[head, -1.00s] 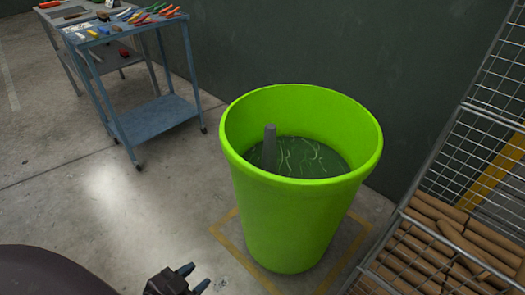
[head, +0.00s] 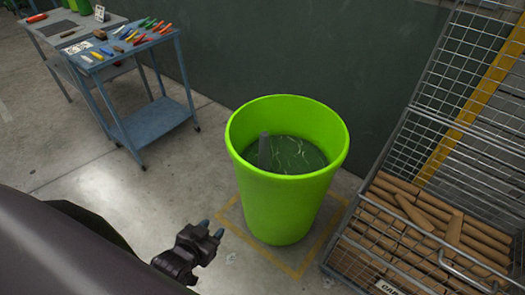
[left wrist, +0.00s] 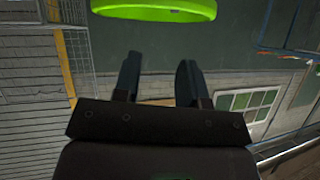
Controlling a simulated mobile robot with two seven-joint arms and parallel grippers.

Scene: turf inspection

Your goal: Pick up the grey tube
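The grey tube (head: 264,151) stands upright, slightly tilted, inside a tall bright green bin (head: 285,205) in the head view. Its lower end is hidden in the dark green contents of the bin. My left gripper (head: 212,230) is left of the bin and lower in the picture, apart from it. In the left wrist view its two fingers (left wrist: 158,82) are spread with nothing between them, and the green bin's rim (left wrist: 155,12) shows at the top. The tube is not visible in the wrist view. My right gripper is not in view.
A blue tool cart (head: 150,122) with several tools on top stands at the back left. A wire cage (head: 400,240) holding brown cylinders stands close to the bin's right. A dark wall (head: 300,50) is behind the bin. Concrete floor is open on the left.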

